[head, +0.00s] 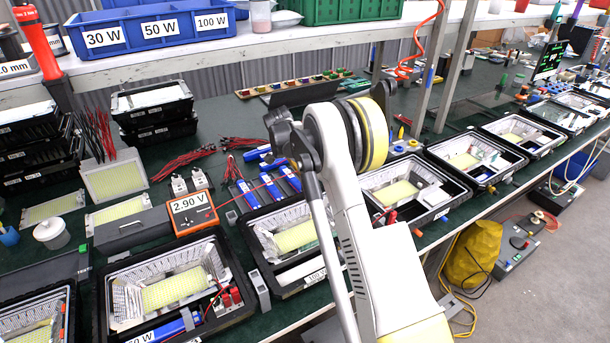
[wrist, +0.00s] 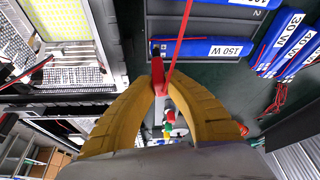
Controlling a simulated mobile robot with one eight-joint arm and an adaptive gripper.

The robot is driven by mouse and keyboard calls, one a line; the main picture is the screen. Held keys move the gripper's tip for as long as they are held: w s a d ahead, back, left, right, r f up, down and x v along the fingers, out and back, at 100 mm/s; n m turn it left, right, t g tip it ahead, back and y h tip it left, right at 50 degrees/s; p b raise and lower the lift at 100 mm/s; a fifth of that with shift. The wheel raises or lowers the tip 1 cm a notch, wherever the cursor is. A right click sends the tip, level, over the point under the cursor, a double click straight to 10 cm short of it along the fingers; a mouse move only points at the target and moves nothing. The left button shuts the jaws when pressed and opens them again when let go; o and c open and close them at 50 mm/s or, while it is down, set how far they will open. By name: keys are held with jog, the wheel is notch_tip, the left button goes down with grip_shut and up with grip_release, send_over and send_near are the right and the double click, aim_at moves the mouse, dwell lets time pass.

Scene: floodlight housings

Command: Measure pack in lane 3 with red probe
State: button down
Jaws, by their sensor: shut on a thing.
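In the wrist view my gripper (wrist: 160,92) has its two yellow fingers shut on the red probe (wrist: 158,72), whose red lead runs up out of the picture. A blue pack labelled 150 W (wrist: 215,48) lies just beyond the probe; I cannot tell whether they touch. More blue packs (wrist: 287,42) lie to the right. In the head view my arm hides the gripper and probe. Blue packs (head: 248,194) lie left of my arm, behind the housings. The orange meter (head: 192,212) reads 2.90, and a red lead runs from it towards my arm. I cannot tell which pack is in lane 3.
Open black floodlight housings (head: 172,290) line the bench front. A grey box (head: 130,229) stands left of the meter. Red wire bundles (head: 185,163) lie behind it.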

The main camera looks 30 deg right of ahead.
jog(key=shift+r+p, duration=1.75)
jog(key=shift+r, duration=1.5)
